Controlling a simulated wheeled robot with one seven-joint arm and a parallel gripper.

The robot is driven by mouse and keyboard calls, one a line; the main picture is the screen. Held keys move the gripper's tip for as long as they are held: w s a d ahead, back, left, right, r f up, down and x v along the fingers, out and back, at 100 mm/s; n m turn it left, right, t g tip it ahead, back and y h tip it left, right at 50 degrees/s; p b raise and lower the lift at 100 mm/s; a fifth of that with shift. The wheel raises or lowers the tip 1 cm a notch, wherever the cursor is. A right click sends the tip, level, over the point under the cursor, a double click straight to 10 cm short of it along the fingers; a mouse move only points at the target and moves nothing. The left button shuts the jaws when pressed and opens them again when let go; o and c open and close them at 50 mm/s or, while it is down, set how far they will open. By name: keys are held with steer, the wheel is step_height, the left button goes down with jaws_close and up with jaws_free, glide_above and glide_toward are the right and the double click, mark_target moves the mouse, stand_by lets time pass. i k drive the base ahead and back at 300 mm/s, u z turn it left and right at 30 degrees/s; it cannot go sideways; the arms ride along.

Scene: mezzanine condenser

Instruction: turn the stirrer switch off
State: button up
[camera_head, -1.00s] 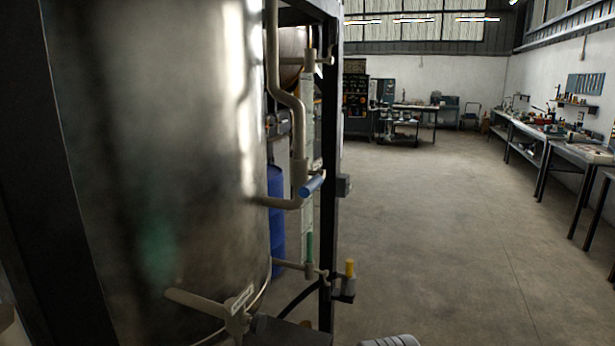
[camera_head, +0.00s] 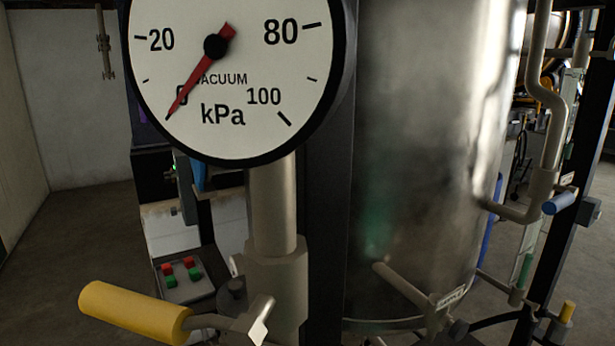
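No switch that I can identify for certain as the stirrer switch shows. A small grey panel (camera_head: 188,291) with red and green buttons sits low, behind the gauge pipe; no label on it can be read. A large steel tank (camera_head: 425,130) fills the right middle. A tag on the lever (camera_head: 408,288) at the tank's lower front is too small to read. My gripper is not in view.
A vacuum gauge (camera_head: 225,75) on an upright pipe (camera_head: 272,210) stands close in front, its red needle near 0. A yellow-handled valve (camera_head: 135,312) juts left below it. A blue-handled valve (camera_head: 560,203) is at right. Open floor (camera_head: 75,240) lies at left.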

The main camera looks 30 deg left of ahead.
mark_target(168, 177)
steer(key=u, duration=0.9)
steer(key=k, duration=1.15)
steer(key=u, duration=1.85)
steer(key=i, duration=1.15)
steer(key=z, duration=0.95)
steer(key=i, duration=0.9)
steer(key=u, duration=0.95)
steer(key=i, duration=2.95)
steer(key=z, duration=0.65)
